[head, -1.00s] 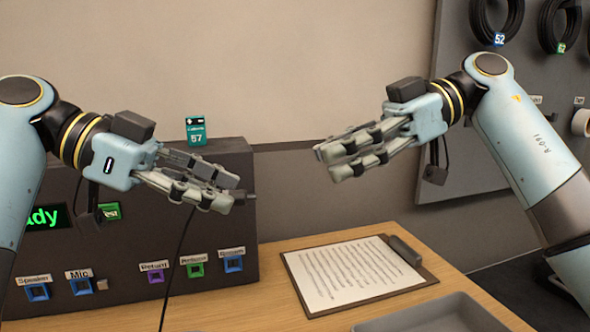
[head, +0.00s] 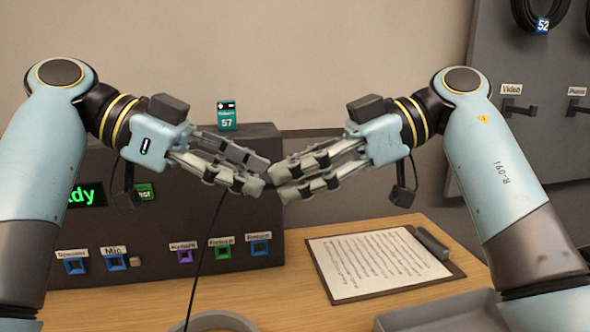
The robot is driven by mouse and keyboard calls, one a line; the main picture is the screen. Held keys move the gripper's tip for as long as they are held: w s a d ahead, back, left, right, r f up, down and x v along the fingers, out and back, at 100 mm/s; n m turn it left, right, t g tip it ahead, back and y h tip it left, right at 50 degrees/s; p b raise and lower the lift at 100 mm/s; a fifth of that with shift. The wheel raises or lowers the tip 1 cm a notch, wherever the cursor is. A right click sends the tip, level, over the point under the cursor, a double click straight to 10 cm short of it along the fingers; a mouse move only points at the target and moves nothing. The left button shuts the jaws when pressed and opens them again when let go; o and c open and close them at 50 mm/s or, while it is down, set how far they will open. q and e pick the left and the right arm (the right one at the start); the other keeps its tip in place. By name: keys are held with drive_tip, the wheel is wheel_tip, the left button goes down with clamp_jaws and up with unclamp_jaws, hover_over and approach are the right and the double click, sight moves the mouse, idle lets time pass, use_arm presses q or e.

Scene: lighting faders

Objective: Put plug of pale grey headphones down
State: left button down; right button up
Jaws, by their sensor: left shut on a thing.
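My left gripper (head: 254,174) is shut on the plug, which is mostly hidden between its fingers. A thin dark cable (head: 207,235) hangs from there in front of the dark console, down to the table's front. A pale grey curved band (head: 222,316), perhaps part of the headphones, shows at the bottom edge, cut off by the frame. My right gripper (head: 284,182) has its fingertips right by the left gripper's fingertips. Whether they touch, and whether it holds anything, I cannot tell.
The dark console (head: 200,275) with coloured sockets stands behind the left arm. A clipboard (head: 380,262) lies on the wooden table, with a grey tray (head: 440,312) in front of it. A grey pegboard (head: 540,150) with hooks stands at right.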

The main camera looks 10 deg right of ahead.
clamp_jaws()
use_arm(q)
drive_tip(key=c, duration=1)
unclamp_jaws()
drive_tip(key=shift+c, duration=0.2)
